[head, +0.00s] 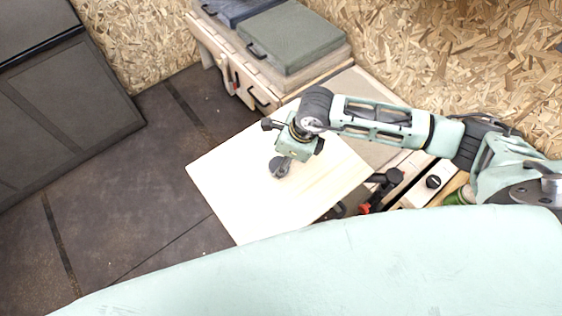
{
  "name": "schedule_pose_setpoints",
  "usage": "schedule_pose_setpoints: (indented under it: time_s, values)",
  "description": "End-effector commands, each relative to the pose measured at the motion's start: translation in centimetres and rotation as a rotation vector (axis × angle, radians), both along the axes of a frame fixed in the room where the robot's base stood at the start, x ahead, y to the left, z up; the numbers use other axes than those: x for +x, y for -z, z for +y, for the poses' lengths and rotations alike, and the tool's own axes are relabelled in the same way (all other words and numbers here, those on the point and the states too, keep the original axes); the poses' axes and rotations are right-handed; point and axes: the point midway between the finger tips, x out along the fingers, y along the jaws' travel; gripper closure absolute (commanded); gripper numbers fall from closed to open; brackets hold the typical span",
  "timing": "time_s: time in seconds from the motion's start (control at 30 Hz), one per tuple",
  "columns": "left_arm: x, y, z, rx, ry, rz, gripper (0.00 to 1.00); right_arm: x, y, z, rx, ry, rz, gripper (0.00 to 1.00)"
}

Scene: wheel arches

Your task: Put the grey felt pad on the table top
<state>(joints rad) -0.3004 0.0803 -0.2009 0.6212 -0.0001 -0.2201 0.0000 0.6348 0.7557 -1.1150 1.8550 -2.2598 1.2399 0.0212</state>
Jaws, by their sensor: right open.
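The table top (245,185) is a pale square wooden board in the middle of the head view. A small round grey piece (279,167), which looks like the felt pad, shows against the board just below my right gripper (288,155). My right gripper is open and points down over the board. The gripper partly covers the grey piece, and I cannot tell whether the two touch. My left gripper is not in view.
A grey-green case (292,37) and a darker case (236,9) lie on a wooden cabinet (226,55) behind the board. Red-handled tools (365,208) sit right of the board. Dark floor (110,190) is clear at left; a chipboard wall (440,50) stands behind.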

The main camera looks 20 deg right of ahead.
Motion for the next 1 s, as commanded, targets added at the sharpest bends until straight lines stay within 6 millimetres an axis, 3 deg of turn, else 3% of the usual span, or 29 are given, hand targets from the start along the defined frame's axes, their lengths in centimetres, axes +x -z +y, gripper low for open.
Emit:
schedule_pose_setpoints:
  time_s: [0.2,0.4,0.6,1.0]
  values:
    - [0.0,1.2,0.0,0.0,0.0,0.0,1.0,-0.7,-4.6,-1.1,0.0,0.0,-0.005,0.37]
    - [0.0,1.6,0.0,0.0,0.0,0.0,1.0,-1.2,-7.5,-1.7,0.001,0.001,-0.003,0.37]
    - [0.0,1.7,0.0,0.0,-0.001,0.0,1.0,-1.4,-8.4,-1.9,-0.001,0.0,-0.001,0.37]
    - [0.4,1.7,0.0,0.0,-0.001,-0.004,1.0,-1.6,-8.4,-1.4,0.016,-0.003,0.004,0.37]
